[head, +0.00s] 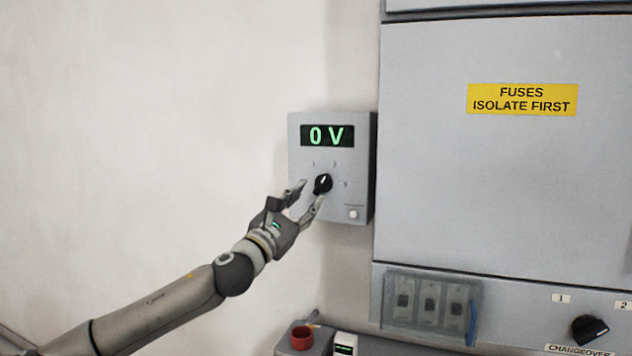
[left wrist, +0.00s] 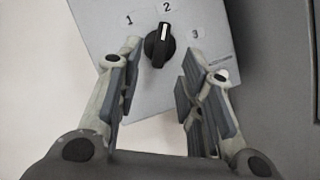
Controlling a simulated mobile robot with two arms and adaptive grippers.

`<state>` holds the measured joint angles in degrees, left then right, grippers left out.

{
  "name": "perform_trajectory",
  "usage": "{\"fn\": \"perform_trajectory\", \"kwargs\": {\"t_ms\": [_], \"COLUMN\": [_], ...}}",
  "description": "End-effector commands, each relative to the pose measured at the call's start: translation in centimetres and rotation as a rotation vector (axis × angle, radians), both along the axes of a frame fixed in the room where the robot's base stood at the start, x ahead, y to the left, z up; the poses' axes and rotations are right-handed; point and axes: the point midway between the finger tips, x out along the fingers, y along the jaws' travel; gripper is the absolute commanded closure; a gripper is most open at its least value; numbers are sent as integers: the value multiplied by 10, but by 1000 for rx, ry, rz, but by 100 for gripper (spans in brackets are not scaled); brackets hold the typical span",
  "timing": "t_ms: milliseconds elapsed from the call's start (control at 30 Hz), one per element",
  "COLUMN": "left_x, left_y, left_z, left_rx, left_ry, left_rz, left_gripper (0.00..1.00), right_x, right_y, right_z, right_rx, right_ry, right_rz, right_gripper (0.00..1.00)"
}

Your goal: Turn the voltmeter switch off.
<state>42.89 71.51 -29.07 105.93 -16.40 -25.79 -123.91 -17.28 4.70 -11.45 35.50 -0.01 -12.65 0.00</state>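The voltmeter (head: 364,205) is a grey box on the wall with a green "0 V" display (head: 327,136). Its switch is a round black knob (head: 323,184), also seen in the left wrist view (left wrist: 159,46), with a white pointer line aimed at mark 2. Marks 1 and 3 sit to either side. My left gripper (head: 311,191) is open in front of the knob. In the left wrist view my left gripper (left wrist: 158,62) has its fingers apart, one on each side and slightly below the knob, with no clear contact. My right gripper is not in view.
A large grey cabinet (head: 450,190) with a yellow fuses label (head: 522,99) stands close right of the voltmeter. The wall at left is bare.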

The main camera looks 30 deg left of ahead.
Motion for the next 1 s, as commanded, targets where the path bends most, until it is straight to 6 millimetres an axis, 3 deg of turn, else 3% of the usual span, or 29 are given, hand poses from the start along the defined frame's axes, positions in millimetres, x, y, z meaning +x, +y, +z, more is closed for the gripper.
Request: {"fn": "perform_trajectory", "kwargs": {"t_ms": [100,300,733,1000], "left_x": [20,43,52,51], "left_y": [1,1,1,1], "left_z": [12,17,17,17], "left_rx": [-5,-3,-1,-1], "left_ry": [-2,-1,1,1], "left_rz": [-1,0,-1,-1], "left_gripper": [65,65,65,97], "right_x": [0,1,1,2], "right_y": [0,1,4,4], "right_z": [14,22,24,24], "right_rx": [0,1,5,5], "right_ry": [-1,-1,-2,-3], "right_rz": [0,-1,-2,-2], "right_gripper": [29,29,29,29]}}
